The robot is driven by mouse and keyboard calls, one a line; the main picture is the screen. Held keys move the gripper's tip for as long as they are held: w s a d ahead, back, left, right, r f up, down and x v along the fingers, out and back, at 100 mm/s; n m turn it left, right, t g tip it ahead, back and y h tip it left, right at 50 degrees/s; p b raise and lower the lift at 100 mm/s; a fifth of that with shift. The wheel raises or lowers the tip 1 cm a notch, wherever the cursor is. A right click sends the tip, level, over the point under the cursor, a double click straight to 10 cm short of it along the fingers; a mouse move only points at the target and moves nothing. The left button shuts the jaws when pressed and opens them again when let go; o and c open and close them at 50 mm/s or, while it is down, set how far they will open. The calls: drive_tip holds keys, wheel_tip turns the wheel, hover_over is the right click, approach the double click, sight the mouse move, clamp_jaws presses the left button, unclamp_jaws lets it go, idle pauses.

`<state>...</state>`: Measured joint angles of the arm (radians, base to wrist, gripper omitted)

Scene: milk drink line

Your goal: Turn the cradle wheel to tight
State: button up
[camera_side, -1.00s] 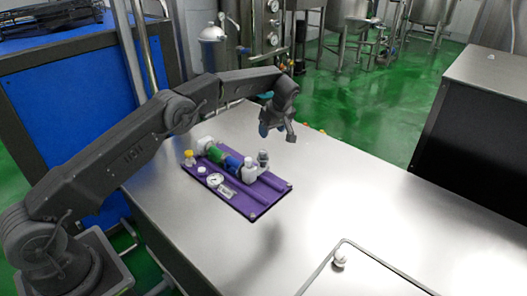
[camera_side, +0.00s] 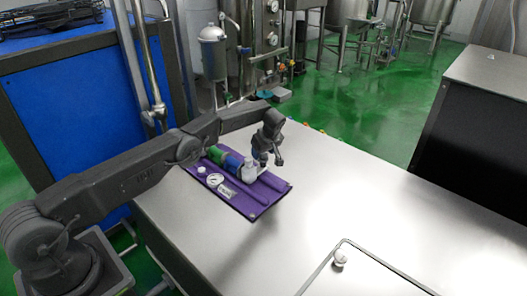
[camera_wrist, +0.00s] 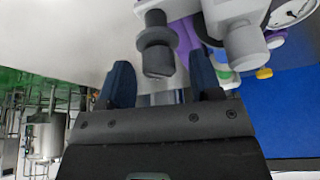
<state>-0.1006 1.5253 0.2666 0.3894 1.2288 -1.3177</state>
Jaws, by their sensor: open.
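The purple cradle (camera_side: 245,208) lies on the steel bench in the side view. A grey stepped knob (camera_wrist: 157,45), which looks like the cradle wheel, stands at its far right end; I cannot read its setting. My gripper (camera_side: 270,160) is low over that end. In the wrist view my gripper (camera_wrist: 160,62) is open, with its two dark blue fingers either side of the knob's end. I cannot tell whether they touch it. In the side view the gripper partly hides the knob.
A white and grey fitting (camera_wrist: 240,40) stands close beside the knob. A round gauge (camera_side: 215,180) and a green and blue cylinder (camera_side: 230,160) sit on the cradle.

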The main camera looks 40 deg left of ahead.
drive_tip(key=shift+c, duration=0.3)
drive_tip(key=c, duration=0.9)
